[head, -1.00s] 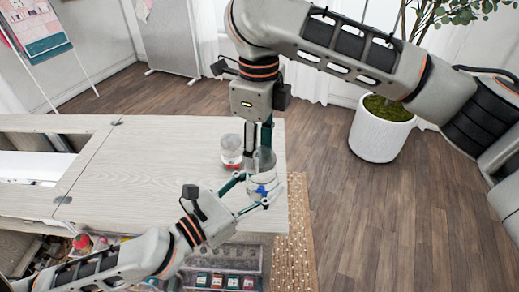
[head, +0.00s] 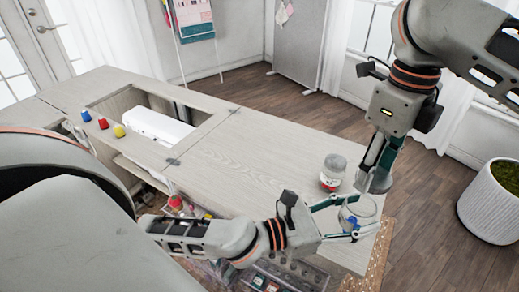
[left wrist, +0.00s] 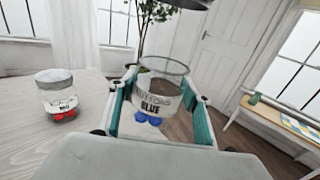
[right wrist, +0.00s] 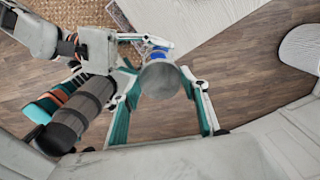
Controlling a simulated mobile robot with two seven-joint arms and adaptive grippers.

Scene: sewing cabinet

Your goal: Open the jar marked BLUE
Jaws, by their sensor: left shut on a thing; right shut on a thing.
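The clear jar marked BLUE (left wrist: 165,80) stands between my left gripper's fingers, with blue pieces at its bottom. Its open glass rim shows in the left wrist view, and the jar also shows in the head view (head: 360,208). My left gripper (head: 345,213) is shut on this jar near the cabinet top's right end. My right gripper (right wrist: 160,90) is shut on a grey round lid (right wrist: 160,78). The lid, also in the head view (head: 376,183), is apart from the jar, above its rim.
A second lidded jar with red contents (head: 332,172) stands on the cabinet top (head: 250,160), left of the held jar. Blue, red and yellow cones stand by the white machine (head: 155,125) at left. A white planter (head: 492,205) stands on the floor at right.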

